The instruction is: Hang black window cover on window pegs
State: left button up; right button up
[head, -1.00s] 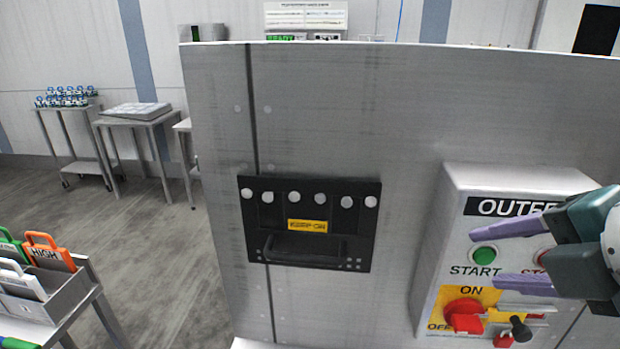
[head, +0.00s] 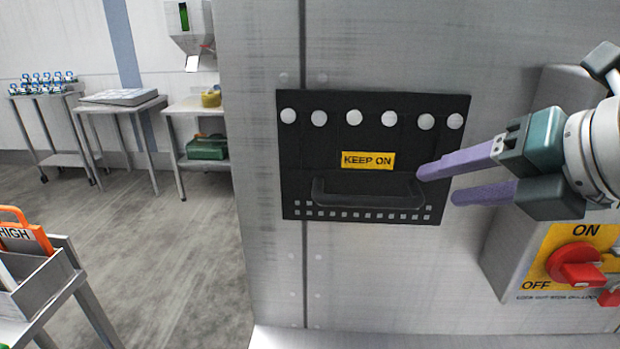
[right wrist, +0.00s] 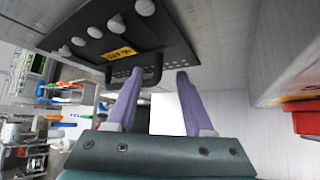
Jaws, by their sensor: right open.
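The black window cover (head: 300,165) lies flat against the steel panel, with a row of several white round pegs (head: 353,118) along its top, a yellow KEEP ON label (head: 368,160) and a black handle (head: 368,192) below. My right gripper (head: 438,184) is open, its purple fingers pointing left at the right end of the handle. In the right wrist view the cover (right wrist: 165,28) is ahead, with the handle (right wrist: 152,72) just beyond the open fingers (right wrist: 155,82). Nothing shows between the fingers. My left gripper is in neither view.
A control box with a red ON/OFF switch (head: 575,265) stands out from the panel at right, close to my right arm. A grey bin with orange-handled HIGH sign (head: 25,240) stands at left. Side tables (head: 120,98) line the wall. The floor between is clear.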

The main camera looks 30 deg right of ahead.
aim_at(419, 188)
jog(key=shift+b+x, duration=0.35)
jog(key=shift+x, duration=1.8)
jog(key=shift+a, duration=0.1)
grip_shut()
jog(key=shift+r, duration=0.15)
jog(key=shift+s+a+p, duration=0.1)
jog(key=shift+p, duration=0.2)
jog(key=shift+r, duration=0.1)
jog(key=shift+r+p, duration=0.8)
jog(key=shift+p, duration=0.3)
jog(key=shift+r+p, duration=1.15)
jog(key=shift+p, duration=0.2)
